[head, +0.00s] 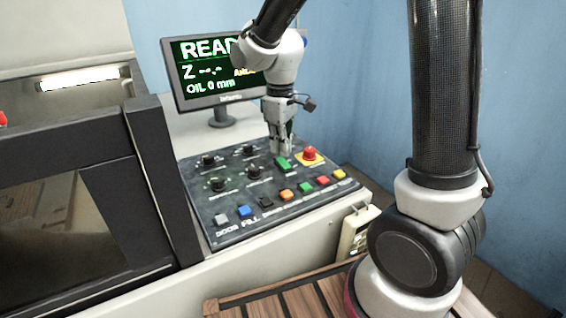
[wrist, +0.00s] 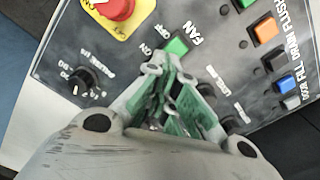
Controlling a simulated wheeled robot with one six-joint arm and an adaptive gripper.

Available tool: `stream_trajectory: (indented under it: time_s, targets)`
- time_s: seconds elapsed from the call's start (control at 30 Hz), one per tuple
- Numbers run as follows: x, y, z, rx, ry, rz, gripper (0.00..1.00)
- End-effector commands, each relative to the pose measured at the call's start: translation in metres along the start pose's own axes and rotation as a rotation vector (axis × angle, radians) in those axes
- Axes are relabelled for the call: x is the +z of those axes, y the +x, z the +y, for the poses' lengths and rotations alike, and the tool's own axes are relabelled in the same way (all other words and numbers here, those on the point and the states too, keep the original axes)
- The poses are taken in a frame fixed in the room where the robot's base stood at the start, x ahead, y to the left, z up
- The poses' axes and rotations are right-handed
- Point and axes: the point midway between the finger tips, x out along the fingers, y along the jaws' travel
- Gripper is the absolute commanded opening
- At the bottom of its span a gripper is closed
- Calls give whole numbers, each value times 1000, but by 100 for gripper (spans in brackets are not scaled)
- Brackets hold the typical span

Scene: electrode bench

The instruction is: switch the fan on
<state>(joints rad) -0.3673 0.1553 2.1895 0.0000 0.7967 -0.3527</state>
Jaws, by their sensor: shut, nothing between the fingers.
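The fan switch is a green rocker on the dark control panel, beside the red stop button. It shows in the head view (head: 283,164) and in the wrist view (wrist: 177,46), where FAN, ON and OFF are printed around it. My gripper (head: 280,150) points down at the panel, right at the fan switch. In the wrist view its fingertips (wrist: 165,72) are together, empty, and just beside the switch's near edge. I cannot tell whether they touch it. Which way the rocker is tipped is not clear.
The red stop button (head: 309,153) on its yellow plate stands close to the right of the fan switch. Black knobs (head: 254,173) lie to the left. A row of coloured buttons, including an orange one (head: 286,195), runs along the front. The monitor (head: 215,75) stands behind.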

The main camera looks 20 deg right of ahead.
Motion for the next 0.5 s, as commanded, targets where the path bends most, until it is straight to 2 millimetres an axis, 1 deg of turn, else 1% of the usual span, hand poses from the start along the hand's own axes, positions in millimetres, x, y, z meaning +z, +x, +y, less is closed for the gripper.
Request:
stream_trajectory:
  time_s: [0.5]
  targets:
    - [0,7,0,0,0,0,0]
